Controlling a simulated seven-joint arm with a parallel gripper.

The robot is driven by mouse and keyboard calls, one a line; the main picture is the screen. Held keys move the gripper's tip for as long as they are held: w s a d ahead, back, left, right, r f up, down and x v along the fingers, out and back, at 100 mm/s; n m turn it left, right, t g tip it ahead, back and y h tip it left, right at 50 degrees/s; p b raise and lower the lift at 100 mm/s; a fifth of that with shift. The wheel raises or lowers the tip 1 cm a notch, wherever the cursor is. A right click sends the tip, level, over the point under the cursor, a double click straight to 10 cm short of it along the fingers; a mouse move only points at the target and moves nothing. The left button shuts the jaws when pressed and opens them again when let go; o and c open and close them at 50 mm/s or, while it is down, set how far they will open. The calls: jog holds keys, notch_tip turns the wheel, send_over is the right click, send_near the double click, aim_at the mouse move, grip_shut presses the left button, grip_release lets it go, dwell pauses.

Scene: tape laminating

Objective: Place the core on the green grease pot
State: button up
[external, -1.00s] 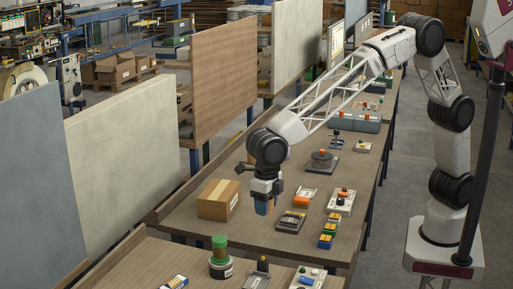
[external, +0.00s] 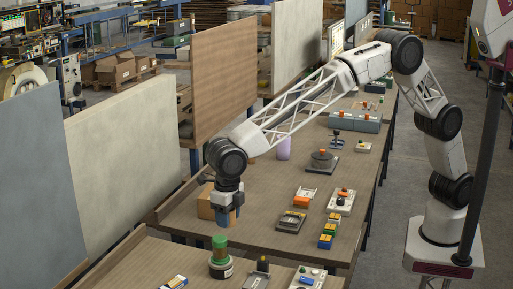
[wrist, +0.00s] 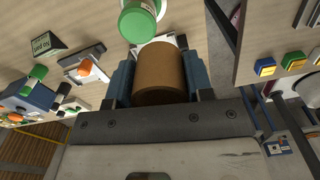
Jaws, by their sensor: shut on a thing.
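The core is a brown cylinder (wrist: 159,78) between the blue fingers of my gripper (wrist: 159,85) in the wrist view. My gripper is shut on it. In the external view my gripper (external: 228,216) hangs fingers down above the table; the core is hard to make out there. The green grease pot (external: 220,243) stands upright on the near table, below and slightly left of my gripper, with a dark, white-labelled base. Its round green top (wrist: 137,22) shows at the top of the wrist view, just beyond the core. The core is apart from the pot in the external view.
A cardboard box (external: 206,203) stands partly hidden behind my gripper. A grey tray (external: 291,221), an orange-fronted device (external: 302,199) and yellow-and-blue blocks (external: 327,237) lie to the right. A grey device (external: 258,274) stands right of the pot.

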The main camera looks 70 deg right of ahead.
aim_at(219, 237)
jog(key=shift+w+a+f, duration=0.1)
jog(key=shift+w+a, duration=0.95)
jog(key=shift+f, duration=0.1)
jog(key=shift+f, duration=1.65)
jog(key=shift+f, duration=0.15)
jog(key=o, duration=0.9)
notch_tip(219, 237, up, 12)
